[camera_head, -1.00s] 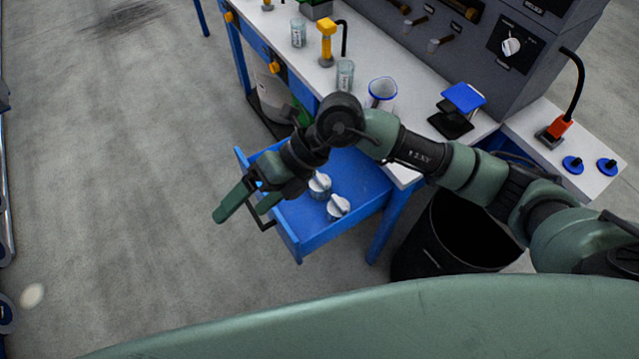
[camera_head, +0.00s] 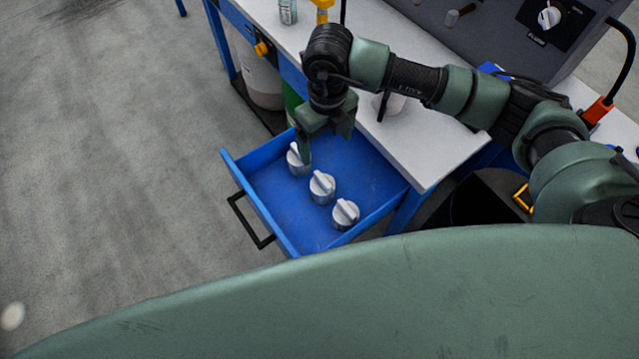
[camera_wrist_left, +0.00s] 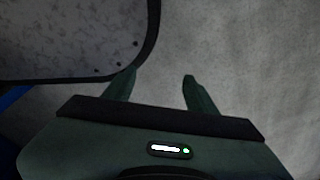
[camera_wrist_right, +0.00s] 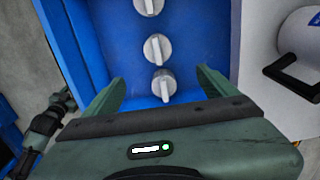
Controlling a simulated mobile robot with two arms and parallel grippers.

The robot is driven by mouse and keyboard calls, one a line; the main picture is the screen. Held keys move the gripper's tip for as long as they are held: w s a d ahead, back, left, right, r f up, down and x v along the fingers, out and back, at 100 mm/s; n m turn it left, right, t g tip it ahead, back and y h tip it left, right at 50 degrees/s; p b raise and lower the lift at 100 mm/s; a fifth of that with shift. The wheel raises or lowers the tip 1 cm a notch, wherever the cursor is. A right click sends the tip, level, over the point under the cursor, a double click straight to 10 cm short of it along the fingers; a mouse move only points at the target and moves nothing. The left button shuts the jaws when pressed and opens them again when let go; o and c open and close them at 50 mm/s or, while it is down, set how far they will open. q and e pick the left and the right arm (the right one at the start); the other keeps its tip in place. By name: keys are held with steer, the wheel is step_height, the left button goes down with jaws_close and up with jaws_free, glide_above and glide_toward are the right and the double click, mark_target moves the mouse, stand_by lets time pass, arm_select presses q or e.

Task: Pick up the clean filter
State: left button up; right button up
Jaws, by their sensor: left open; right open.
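Which one is clean I cannot tell. My right gripper (camera_head: 327,142) is open and empty, pointing down over the drawer's far end, by the far filter and partly covering it. In the right wrist view one filter (camera_wrist_right: 163,84) shows between the spread fingers, with the two others beyond it. My left gripper (camera_wrist_left: 157,85) is open and empty, seen only in its wrist view, over grey floor.
The white bench top (camera_head: 430,145) lies right of the drawer. A white mug-like container with a dark handle (camera_wrist_right: 300,40) stands on it, close to my right gripper. A black bin (camera_head: 483,200) stands right of the drawer.

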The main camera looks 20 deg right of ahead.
steer(key=b, duration=0.7)
glide_above(322, 187)
steer(key=w, duration=0.1)
steer(key=f, duration=0.5)
steer(key=d+f, duration=0.1)
steer(key=f, duration=0.2)
steer(key=shift+w+f, duration=0.15)
steer(key=shift+w, duration=0.05)
step_height(322, 187, down, 6)
steer(key=b, duration=0.6)
steer(key=shift+s+f, duration=0.1)
steer(key=shift+f, duration=0.6)
steer(key=f, duration=0.3)
steer(key=f+b, duration=0.1)
steer(key=f, duration=0.1)
steer(key=shift+s+a+f, duration=0.1)
steer(key=shift+a+f, duration=0.15)
steer(key=shift+a, duration=0.05)
steer(key=shift+f, duration=0.45)
steer(key=c, duration=1.5)
arm_select(q)
steer(key=w+d+r+t, duration=0.1)
steer(key=w+r, duration=0.4)
steer(key=w, duration=0.6)
steer(key=shift+w+d+r, duration=0.15)
steer(key=shift+w+d, duration=0.2)
steer(key=shift+w, duration=0.05)
arm_select(e)
steer(key=shift+r, duration=0.15)
